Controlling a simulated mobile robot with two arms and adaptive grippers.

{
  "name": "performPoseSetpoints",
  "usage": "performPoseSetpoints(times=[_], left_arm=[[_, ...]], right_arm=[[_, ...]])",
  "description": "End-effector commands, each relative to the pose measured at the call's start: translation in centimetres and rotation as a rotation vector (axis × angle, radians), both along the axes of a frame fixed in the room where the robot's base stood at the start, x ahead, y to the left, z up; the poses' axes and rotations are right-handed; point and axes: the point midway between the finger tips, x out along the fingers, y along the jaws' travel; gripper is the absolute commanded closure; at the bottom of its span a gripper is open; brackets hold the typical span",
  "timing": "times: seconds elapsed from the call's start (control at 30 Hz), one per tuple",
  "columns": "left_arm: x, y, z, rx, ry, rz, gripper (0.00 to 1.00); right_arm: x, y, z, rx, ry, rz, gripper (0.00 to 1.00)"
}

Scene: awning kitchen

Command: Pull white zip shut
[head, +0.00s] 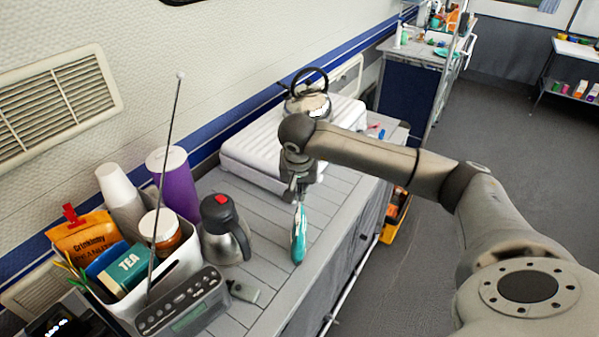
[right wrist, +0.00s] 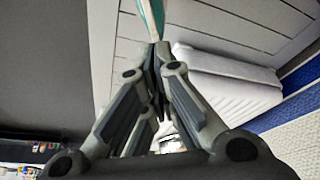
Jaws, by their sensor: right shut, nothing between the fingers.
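A slim teal and white item (head: 299,235) stands on edge or hangs over the slatted grey counter. It may be the zipped thing, but I cannot make out a white zip or its pull. Part of it shows at the top of the right wrist view (right wrist: 153,14). My right gripper (head: 301,192) points down at its upper end, and its fingers are shut and empty. In the right wrist view the fingertips (right wrist: 157,50) meet close to the item; I cannot tell whether they touch it. My left gripper is not in view.
A white ribbed case (head: 245,150) lies behind my gripper, with a kettle (head: 308,100) beyond. Left of it are a steel jug (head: 225,230), a purple canister (head: 174,182), a radio (head: 183,303) and a filled white caddy (head: 180,262). The counter's (head: 262,270) front edge drops to open floor.

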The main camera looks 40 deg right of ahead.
Motion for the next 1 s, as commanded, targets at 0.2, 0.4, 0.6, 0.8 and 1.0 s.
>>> performPoseSetpoints(times=[0.2, 0.4, 0.6, 0.8, 1.0], left_arm=[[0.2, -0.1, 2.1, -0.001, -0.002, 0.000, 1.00], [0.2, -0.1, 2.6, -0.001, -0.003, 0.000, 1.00], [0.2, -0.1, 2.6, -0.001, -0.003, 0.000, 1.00], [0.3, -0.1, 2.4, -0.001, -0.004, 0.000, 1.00], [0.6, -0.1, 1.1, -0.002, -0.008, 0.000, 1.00]], right_arm=[[-2.1, 1.6, -0.2, 0.000, 0.002, 0.003, 1.00], [-3.0, 2.3, -0.3, 0.000, 0.000, 0.001, 1.00], [-3.1, 2.4, -0.5, 0.000, 0.000, 0.000, 1.00], [-3.1, 2.5, -0.5, 0.000, -0.001, 0.000, 1.00], [-4.0, 3.1, -0.7, -0.001, -0.002, 0.001, 1.00]])
